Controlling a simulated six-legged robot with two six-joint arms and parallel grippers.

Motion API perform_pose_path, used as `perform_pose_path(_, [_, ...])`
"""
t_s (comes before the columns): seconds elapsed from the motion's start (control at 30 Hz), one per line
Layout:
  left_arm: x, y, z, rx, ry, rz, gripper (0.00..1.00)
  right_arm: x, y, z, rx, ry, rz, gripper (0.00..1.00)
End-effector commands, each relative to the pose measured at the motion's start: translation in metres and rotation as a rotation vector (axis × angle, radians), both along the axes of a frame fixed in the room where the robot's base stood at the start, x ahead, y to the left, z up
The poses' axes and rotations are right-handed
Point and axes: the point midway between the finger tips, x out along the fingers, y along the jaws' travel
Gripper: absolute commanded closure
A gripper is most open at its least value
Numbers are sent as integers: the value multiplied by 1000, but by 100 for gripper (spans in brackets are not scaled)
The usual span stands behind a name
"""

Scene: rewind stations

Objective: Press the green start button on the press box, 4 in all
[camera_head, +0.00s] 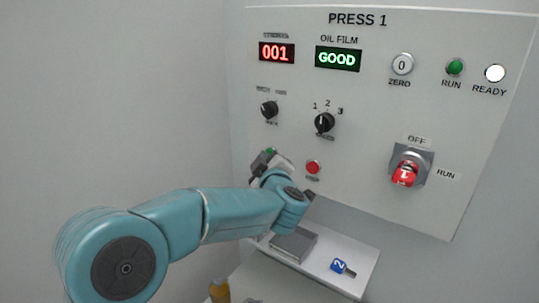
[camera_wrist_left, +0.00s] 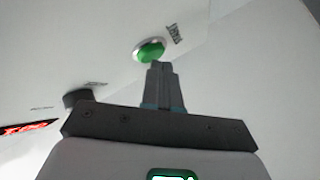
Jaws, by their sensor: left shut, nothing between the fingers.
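The press box (camera_head: 375,125) is a pale panel marked PRESS 1. Its green start button (camera_wrist_left: 151,50) sits in a pale ring in the left wrist view. In the head view a bit of green (camera_head: 269,152) shows by my left gripper (camera_head: 264,160), which hides most of that spot. The fingers of my left gripper are shut and empty in the left wrist view (camera_wrist_left: 161,66). Their tips are at the button's lower edge in the picture; I cannot tell whether they touch it. My right gripper is not in view.
The red counter (camera_head: 276,53) reads 001. The oil film display (camera_head: 338,59) reads GOOD. The READY lamp (camera_head: 495,73) is white. A red button (camera_head: 313,167) and a red rotary switch (camera_head: 405,174) are to the right. A blue tag (camera_head: 339,266) lies on the shelf below.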

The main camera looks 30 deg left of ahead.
Motion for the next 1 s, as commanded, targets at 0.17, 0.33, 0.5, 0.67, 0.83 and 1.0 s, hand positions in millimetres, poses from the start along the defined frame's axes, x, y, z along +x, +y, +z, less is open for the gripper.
perform_pose_path(0.17, [2, 0, 0, 0, 0, 0, 100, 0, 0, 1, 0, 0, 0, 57])
perform_pose_path(0.33, [4, 0, 1, 0, 0, 0, 100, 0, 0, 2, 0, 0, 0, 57])
perform_pose_path(0.5, [5, 0, 0, 0, -2, 0, 100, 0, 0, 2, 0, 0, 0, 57])
perform_pose_path(0.67, [4, 0, 0, 0, -1, -1, 100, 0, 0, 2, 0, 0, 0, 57])
perform_pose_path(0.83, [-2, 0, -1, 0, -1, -1, 100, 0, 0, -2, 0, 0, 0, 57])
perform_pose_path(1.0, [-10, 1, -1, 0, -1, -1, 100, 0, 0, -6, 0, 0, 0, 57])
